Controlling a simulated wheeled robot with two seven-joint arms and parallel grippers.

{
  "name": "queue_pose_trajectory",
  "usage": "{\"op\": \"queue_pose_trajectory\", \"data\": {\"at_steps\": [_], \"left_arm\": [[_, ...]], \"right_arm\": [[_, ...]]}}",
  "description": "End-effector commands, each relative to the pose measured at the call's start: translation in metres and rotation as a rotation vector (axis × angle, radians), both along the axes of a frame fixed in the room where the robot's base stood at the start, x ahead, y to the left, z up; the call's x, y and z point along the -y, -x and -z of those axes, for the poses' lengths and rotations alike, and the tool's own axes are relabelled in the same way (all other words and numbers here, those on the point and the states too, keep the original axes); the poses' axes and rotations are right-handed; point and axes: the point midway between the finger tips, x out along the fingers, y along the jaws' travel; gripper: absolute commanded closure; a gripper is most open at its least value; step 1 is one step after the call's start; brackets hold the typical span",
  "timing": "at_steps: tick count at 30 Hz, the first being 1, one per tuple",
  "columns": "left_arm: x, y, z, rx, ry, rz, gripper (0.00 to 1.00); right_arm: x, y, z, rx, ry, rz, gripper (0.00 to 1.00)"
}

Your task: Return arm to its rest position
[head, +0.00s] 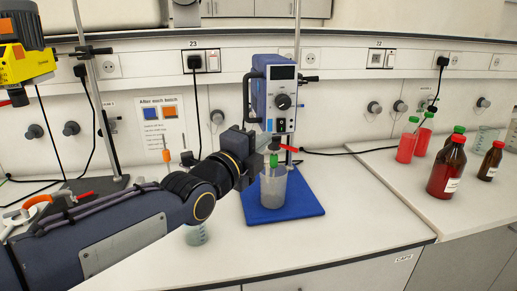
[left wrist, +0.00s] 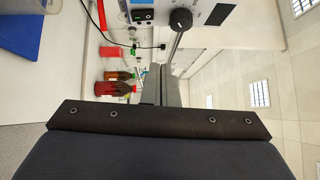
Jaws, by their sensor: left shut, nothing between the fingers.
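My left arm comes in from the left in the head view. My left gripper (head: 262,142) is in front of the lower part of the blue stirrer (head: 270,92), above a clear beaker (head: 273,188). The gripper is shut and empty; its closed fingers also show in the left wrist view (left wrist: 161,84). The beaker stands on the stirrer's blue base plate (head: 300,204) and holds greyish contents. A small green part (head: 273,159) shows above the beaker's mouth, and a red part sits just right of the gripper. The gripper hides part of the stirrer's underside. My right gripper is not in view.
Red-filled containers and brown bottles (head: 447,168) stand on the right bench. A small beaker (head: 196,234) is partly hidden behind my left arm. A metal stand (head: 97,100) and a yellow device (head: 25,58) are at the left. The bench front, right of the base plate, is clear.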

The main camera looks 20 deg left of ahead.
Motion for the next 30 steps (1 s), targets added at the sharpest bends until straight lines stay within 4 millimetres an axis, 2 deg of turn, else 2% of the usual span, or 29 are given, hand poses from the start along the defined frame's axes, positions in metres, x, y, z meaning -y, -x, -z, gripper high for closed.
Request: {"op": "queue_pose_trajectory", "data": {"at_steps": [5, 19, 22, 26, 29, 30], "left_arm": [[-0.002, 0.011, -0.001, 0.0, 0.0, 0.0, 1.0], [-0.003, 0.012, -0.001, -0.001, 0.001, 0.0, 1.0], [-0.005, 0.016, 0.005, -0.037, 0.042, -0.006, 1.0], [-0.017, 0.039, 0.041, -0.232, 0.27, -0.049, 1.0], [-0.027, 0.076, 0.089, -0.476, 0.588, -0.14, 1.0], [-0.029, 0.094, 0.111, -0.579, 0.732, -0.192, 1.0]], "right_arm": [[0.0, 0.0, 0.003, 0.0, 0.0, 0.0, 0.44], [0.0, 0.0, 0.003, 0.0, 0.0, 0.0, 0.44], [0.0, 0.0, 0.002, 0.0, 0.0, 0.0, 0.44], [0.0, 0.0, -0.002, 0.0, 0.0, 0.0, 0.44], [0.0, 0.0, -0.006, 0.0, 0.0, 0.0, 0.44], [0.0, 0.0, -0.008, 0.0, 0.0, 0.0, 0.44]]}}
